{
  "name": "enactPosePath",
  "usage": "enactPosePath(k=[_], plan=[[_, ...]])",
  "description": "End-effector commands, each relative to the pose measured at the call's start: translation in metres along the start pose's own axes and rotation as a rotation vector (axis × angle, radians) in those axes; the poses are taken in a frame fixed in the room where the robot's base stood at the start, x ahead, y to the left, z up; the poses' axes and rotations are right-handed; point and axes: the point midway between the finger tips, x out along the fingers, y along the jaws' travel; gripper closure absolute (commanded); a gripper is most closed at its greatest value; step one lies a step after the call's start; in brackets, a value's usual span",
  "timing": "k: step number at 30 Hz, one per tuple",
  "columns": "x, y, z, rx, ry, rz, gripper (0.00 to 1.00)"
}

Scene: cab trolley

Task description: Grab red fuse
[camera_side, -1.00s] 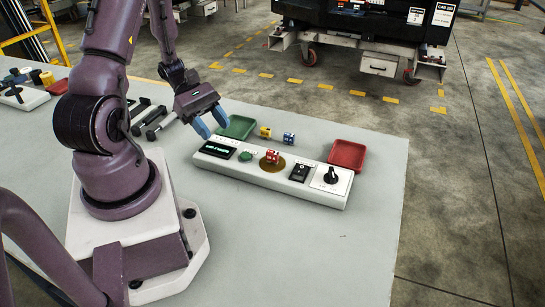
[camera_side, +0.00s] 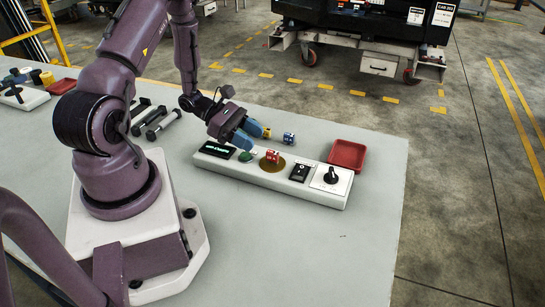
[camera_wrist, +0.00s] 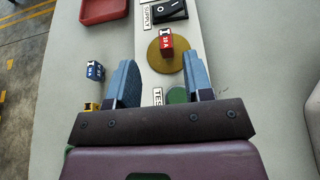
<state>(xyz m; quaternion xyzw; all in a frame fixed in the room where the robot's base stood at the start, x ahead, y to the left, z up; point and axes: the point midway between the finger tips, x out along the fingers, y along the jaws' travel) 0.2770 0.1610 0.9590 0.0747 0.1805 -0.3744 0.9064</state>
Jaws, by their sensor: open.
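The red fuse (camera_side: 272,156) is a small red block with white markings, standing on a round brass-coloured pad (camera_side: 266,167) on the white test panel (camera_side: 322,196). In the wrist view the red fuse (camera_wrist: 166,42) lies just ahead of my fingertips, roughly between their lines. My gripper (camera_side: 254,134) is above the panel's left part, left of the fuse and apart from it. In the wrist view my gripper (camera_wrist: 160,80) has its blue fingers wide apart with nothing between them.
A blue fuse (camera_side: 289,138) and a yellow fuse (camera_side: 267,132) stand behind the panel. A red tray (camera_side: 347,155) is at the right; the green tray is mostly hidden by my gripper. The panel carries a display (camera_side: 218,150), green button (camera_side: 245,156), rocker switch (camera_side: 300,172) and black knob (camera_side: 332,175).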

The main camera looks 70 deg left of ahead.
Motion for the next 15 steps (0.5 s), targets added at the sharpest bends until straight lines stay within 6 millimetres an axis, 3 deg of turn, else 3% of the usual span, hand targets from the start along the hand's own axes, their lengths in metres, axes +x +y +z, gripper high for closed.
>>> enactPosePath(k=[7,15], plan=[[0.037,-0.007,-0.004,0.0,-0.001,-0.004,0.53],[0.046,-0.006,-0.004,0.001,-0.001,-0.001,0.53]])
